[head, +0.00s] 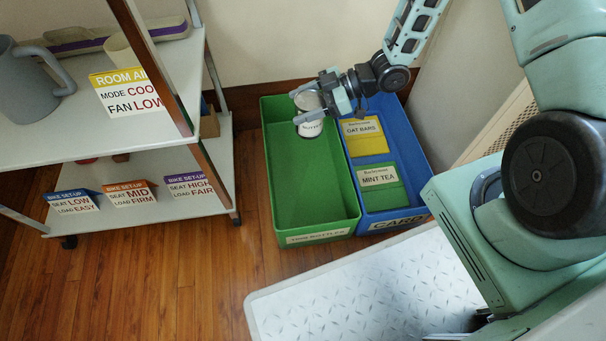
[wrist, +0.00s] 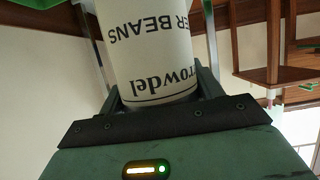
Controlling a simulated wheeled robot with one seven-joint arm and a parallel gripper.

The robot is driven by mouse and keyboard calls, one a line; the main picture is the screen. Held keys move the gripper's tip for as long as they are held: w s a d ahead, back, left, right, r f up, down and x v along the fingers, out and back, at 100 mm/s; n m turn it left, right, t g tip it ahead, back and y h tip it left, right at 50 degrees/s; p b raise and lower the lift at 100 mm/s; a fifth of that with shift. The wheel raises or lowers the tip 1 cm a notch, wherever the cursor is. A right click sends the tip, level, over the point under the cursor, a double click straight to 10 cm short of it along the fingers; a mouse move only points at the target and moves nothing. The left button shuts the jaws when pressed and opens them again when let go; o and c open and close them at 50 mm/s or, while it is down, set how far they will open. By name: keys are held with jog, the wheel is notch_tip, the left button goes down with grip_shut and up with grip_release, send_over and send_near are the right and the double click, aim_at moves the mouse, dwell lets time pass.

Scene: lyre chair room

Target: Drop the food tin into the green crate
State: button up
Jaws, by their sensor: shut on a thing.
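The food tin (head: 311,128) is a white can with a grey lid and dark lettering. In the wrist view the tin (wrist: 150,55) fills the space between the fingers, and its label reads "...ER BEANS". My gripper (head: 309,105) is shut on the tin and holds it over the far right part of the green crate (head: 353,213), near the wall shared with the blue crate. The green crate stands on the floor, and its visible inside is empty. I cannot tell how high the tin is above the crate floor.
The blue crate (head: 418,190) stands against the green one's right side and holds a yellow oat bars box (head: 364,143) and a green mint tea box (head: 380,196). A shelf cart (head: 110,135) with signs and a grey jug (head: 32,85) stands at left.

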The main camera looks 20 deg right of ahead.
jog(key=shift+s+d+f+g+b, duration=0.15)
jog(key=shift+f+b, duration=0.1)
jog(key=shift+f, duration=0.25)
jog(key=shift+s+a+f+g+b, duration=0.1)
jog(key=shift+f+g+b, duration=0.1)
jog(key=shift+f, duration=0.3)
notch_tip(320, 180, down, 6)
jog(key=b, duration=0.5)
jog(key=shift+r, duration=0.25)
jog(key=o, duration=1.1)
jog(key=shift+f+p+v, duration=0.2)
jog(key=shift+p+v, duration=3.9)
jog(key=shift+v, duration=4.65)
jog(key=shift+d, duration=0.1)
